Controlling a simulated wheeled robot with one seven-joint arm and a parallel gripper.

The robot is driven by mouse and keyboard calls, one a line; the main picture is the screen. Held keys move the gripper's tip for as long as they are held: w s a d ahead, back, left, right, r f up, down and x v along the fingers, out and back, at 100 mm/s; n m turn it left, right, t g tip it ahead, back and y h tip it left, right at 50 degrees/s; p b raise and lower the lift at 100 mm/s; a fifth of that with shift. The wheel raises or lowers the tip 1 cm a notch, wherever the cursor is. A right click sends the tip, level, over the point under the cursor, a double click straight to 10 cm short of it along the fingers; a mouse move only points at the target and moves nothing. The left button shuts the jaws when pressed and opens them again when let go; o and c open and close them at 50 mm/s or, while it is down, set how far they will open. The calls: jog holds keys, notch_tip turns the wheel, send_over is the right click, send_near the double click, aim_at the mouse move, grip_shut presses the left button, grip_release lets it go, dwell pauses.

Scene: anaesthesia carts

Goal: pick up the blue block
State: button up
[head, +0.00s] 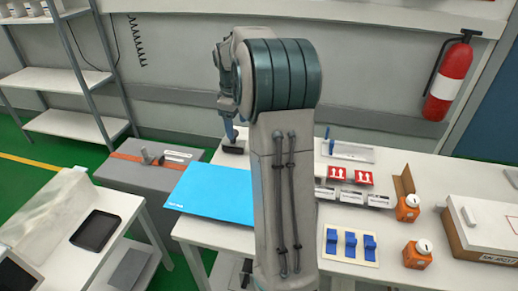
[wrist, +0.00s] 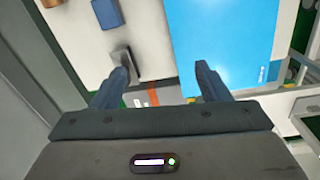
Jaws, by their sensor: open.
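In the wrist view a small blue block (wrist: 107,14) lies on the pale table near the top edge, left of centre. My gripper (wrist: 162,78) is open, its two fingers apart with nothing between them. The blue block is beyond the left fingertip and apart from it. In the head view my gripper (head: 230,136) is partly hidden behind my arm, above the table's far left part. There, several blue pieces (head: 350,244) stand on a cream board, and a thin blue upright piece (head: 328,140) stands farther back. I cannot tell which of these, if any, is the block in the wrist view.
A flat blue mat (head: 205,192) lies left of my arm. Red-and-white items (head: 362,178), orange containers (head: 417,255) and a white box (head: 482,225) occupy the right side.

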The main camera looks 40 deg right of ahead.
jog(key=w+d+f+n, duration=0.2)
jog(key=d+f, duration=0.3)
jog(key=d, duration=0.7)
jog(key=shift+y, duration=0.4)
notch_tip(320, 180, down, 8)
jog(key=shift+r, duration=0.2)
jog(key=shift+w+d+f+p, duration=0.1)
jog(key=shift+f+p, duration=0.25)
jog(key=shift+f, duration=1.15)
jog(key=shift+d+f+p, duration=0.1)
jog(key=shift+f+p, duration=0.2)
jog(key=shift+f, duration=1.15)
jog(key=c, duration=1.1)
